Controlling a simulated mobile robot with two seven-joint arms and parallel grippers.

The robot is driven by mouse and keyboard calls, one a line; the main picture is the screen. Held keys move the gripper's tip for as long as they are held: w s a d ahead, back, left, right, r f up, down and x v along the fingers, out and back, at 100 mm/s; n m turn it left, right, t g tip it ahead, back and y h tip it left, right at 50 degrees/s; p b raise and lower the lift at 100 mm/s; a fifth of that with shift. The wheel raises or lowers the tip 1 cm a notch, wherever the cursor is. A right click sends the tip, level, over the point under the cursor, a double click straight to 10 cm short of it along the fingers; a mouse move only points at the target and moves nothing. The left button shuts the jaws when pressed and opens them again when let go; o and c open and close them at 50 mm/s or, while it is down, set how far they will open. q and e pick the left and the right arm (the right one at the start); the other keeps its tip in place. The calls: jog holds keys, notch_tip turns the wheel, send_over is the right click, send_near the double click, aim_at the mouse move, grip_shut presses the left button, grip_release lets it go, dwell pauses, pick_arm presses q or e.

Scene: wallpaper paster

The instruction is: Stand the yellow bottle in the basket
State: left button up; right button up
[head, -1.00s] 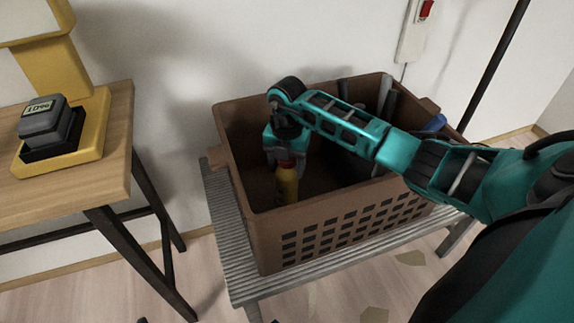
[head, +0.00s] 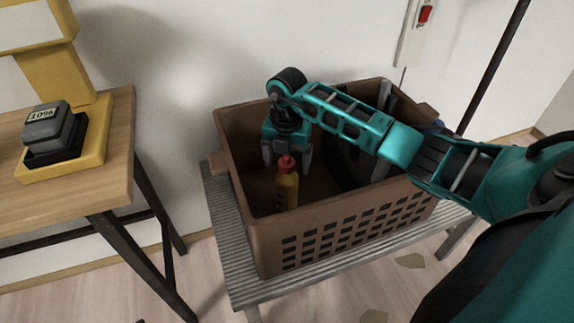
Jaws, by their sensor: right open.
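The yellow bottle (head: 287,190) with a red cap stands upright inside the brown basket (head: 340,239), near its front left corner. The basket's front wall hides the bottle's base. My right gripper (head: 287,158) hangs pointing down inside the basket, just behind the bottle's cap. Its fingers are spread and the bottle's cap shows in front of them; I cannot tell whether they touch it. My left gripper is not in view.
The basket sits on a grey slatted bench (head: 226,235). Dark and grey items, partly hidden by my right arm, fill its right part. A wooden table (head: 85,190) with a yellow device (head: 95,130) stands at the left. A wall switch (head: 424,14) is behind.

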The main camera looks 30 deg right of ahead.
notch_tip(320, 180, up, 8)
jog(key=shift+r+p, duration=0.1)
jog(key=shift+p, duration=0.85)
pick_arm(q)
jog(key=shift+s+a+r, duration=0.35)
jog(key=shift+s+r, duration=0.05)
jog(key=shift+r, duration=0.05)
pick_arm(e)
jog(key=shift+r, duration=0.35)
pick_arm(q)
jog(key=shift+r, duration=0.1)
